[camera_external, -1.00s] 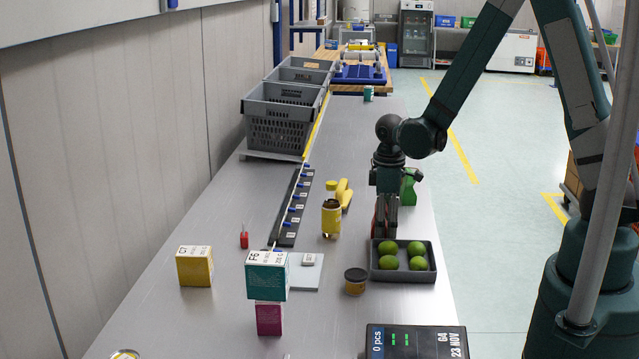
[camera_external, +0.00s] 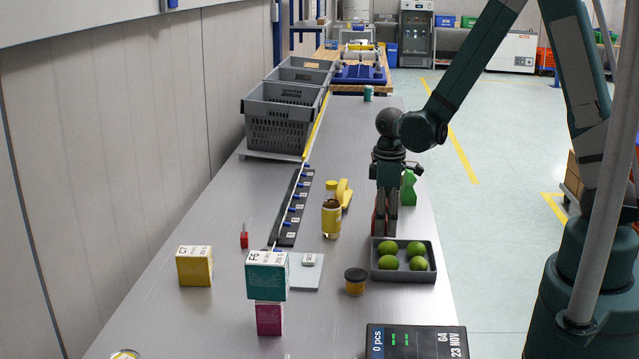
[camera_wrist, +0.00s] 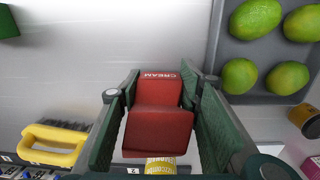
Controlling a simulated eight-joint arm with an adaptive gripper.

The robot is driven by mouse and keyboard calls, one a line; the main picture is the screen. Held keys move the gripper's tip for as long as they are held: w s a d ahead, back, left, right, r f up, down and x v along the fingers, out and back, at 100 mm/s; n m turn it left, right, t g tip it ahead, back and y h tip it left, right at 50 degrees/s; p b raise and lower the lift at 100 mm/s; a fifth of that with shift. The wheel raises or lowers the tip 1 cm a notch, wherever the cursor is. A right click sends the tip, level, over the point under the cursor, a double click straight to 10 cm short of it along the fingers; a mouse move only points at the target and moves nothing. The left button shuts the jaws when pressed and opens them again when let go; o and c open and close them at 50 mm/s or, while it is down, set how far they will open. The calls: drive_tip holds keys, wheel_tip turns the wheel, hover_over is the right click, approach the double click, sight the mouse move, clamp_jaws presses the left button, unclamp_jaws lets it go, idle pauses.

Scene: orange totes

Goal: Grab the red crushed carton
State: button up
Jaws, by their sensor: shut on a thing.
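The red crushed carton (camera_wrist: 160,112) shows in the wrist view between the two fingers, with "CREAM" printed on its upper end. It is bent, with a fold across its middle. My gripper (camera_wrist: 158,105) is shut on it, one finger on each side. In the external view my gripper (camera_external: 386,212) points down over the right part of the table, just behind the tray of green fruit. Only a narrow red strip of the carton (camera_external: 378,222) shows there. I cannot tell whether it touches the table.
A dark tray (camera_external: 431,277) of green fruit stands in front of my gripper. A brown-yellow bottle (camera_external: 331,219) stands to its left, and a small jar (camera_external: 356,281) in front. A green object (camera_external: 408,190) stands behind. Grey crates (camera_external: 272,132) are at the back left.

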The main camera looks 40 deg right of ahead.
sight(387, 202)
drive_tip(key=shift+r+p, duration=0.35)
drive_tip(key=shift+r, duration=3.75)
drive_tip(key=shift+w, duration=0.1)
